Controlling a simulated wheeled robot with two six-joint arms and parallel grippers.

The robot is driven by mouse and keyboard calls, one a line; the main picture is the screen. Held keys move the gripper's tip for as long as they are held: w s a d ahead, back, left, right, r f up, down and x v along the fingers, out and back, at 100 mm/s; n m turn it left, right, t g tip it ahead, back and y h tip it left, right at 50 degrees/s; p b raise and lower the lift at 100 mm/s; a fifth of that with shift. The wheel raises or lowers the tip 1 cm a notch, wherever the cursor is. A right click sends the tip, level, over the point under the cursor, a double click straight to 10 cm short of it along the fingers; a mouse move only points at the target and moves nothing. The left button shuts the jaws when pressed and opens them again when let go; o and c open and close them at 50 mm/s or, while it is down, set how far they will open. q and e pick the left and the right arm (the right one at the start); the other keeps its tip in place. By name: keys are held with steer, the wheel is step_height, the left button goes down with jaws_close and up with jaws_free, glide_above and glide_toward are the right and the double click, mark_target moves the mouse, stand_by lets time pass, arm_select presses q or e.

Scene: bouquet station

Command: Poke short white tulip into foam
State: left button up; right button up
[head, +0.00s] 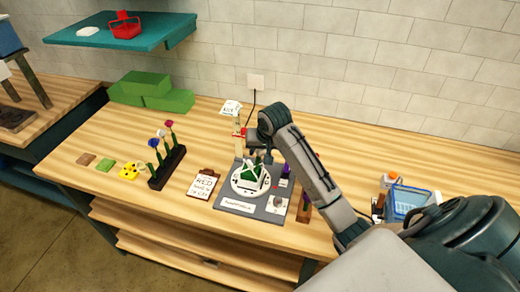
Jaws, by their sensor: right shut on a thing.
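The green foam (249,179) sits in a round white dish (237,188) on a grey station plate (236,206). My right gripper (257,155) is just above and behind the foam, reaching in from the right. It is shut on a thin piece, which I take to be the short white tulip; its bloom is mostly hidden by the jaws. White and green bits show at the foam's top, too small to tell whether the stem touches it. My left gripper is not in view.
A dark rack (167,170) holds several flowers left of a clipboard (203,185). Purple items stand just right of the dish. A blue basket (408,200) is at the right, green blocks (150,92) at the back left. Bare tabletop lies between the rack and blocks.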

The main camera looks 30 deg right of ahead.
steer(key=shift+w+a+f, duration=0.15)
steer(key=shift+f, duration=1.1)
stand_by(2.2)
stand_by(0.5)
steer(key=o, duration=0.7)
steer(key=shift+o, duration=0.2)
steer(key=shift+r, duration=0.15)
steer(key=shift+v, duration=3.15)
steer(key=o, duration=0.5)
steer(key=shift+o, duration=0.2)
